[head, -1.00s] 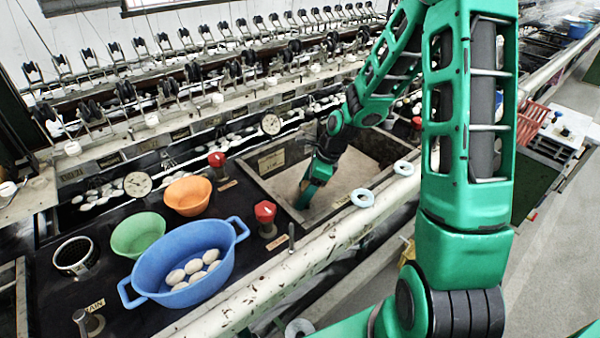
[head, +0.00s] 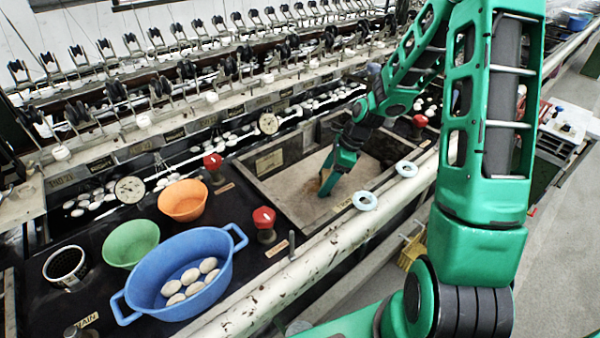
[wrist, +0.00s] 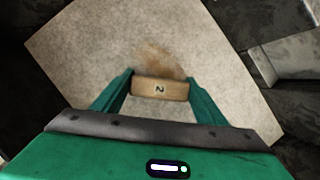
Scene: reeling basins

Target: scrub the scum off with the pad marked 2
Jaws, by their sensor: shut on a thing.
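My gripper (wrist: 160,92) is shut on a tan pad marked 2 (wrist: 163,90), seen in the wrist view between its two green fingers. In the head view my gripper (head: 327,192) reaches down into a rectangular basin (head: 262,195). The basin's pale floor shows below it, also in the wrist view (wrist: 90,55). A brown scum patch (wrist: 158,58) lies on that floor just beyond the pad. Part of the scum (head: 323,175) shows beside my gripper in the head view. I cannot tell whether the pad touches the floor.
A blue two-handled tub (head: 222,268) holds several white cocoons. Green (head: 130,243) and orange (head: 184,200) bowls stand behind it. Pale rings (head: 364,200) lie on the front rail (head: 290,290). Reeling gear lines the back.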

